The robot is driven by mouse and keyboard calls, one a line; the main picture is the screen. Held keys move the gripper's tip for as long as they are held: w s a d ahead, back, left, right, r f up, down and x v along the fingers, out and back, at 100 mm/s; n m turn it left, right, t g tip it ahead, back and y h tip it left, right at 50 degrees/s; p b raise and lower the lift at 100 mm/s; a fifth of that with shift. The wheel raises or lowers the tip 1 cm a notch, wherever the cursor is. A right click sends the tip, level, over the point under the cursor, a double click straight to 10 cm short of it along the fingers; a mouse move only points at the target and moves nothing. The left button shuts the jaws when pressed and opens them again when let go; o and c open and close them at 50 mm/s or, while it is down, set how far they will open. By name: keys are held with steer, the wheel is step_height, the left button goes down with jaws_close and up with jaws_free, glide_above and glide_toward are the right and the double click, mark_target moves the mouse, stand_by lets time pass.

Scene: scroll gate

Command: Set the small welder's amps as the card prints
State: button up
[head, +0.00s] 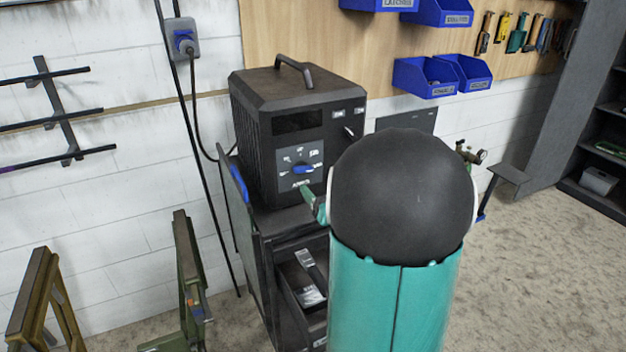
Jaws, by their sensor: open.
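The small welder (255,135) is a dark box with a top handle, standing on a black cart. Its front has a dark display (298,123), a toggle switch (349,131) at the upper right and a grey dial plate (288,156) with printed marks too small to read. A blue knob (303,169) sits on this plate, lying roughly level. My gripper (309,195) shows only as a teal fingertip part just below the knob, seemingly apart from it; my arm hides the rest. I cannot make out a card with readable print.
The black cart (262,240) has an open drawer or shelf with a brush-like tool (309,276). A wall socket (182,43) feeds a cable down behind the welder. Blue bins (425,78) hang on the wall. Stands (188,270) are at left; floor (540,270) is clear at right.

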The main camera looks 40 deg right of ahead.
steer(key=v, duration=0.4)
stand_by(0.5)
steer(key=w+a+r+n+g, duration=0.1)
steer(key=a+r+g, duration=0.15)
steer(key=a, duration=0.35)
steer(key=w+a+r+g, duration=0.1)
steer(key=a+g, duration=0.2)
steer(key=a, duration=0.3)
steer(key=s+a+n+g+y, duration=0.2)
steer(key=s+a+g, duration=0.1)
steer(key=s+a, duration=0.4)
steer(key=s+a+n+g+y, duration=0.2)
steer(key=s+a, duration=0.4)
steer(key=a, duration=0.7)
steer(key=shift+s+a+f+g+y, duration=0.2)
steer(key=shift+s+a+g+y, duration=0.25)
steer(key=shift+g, duration=0.2)
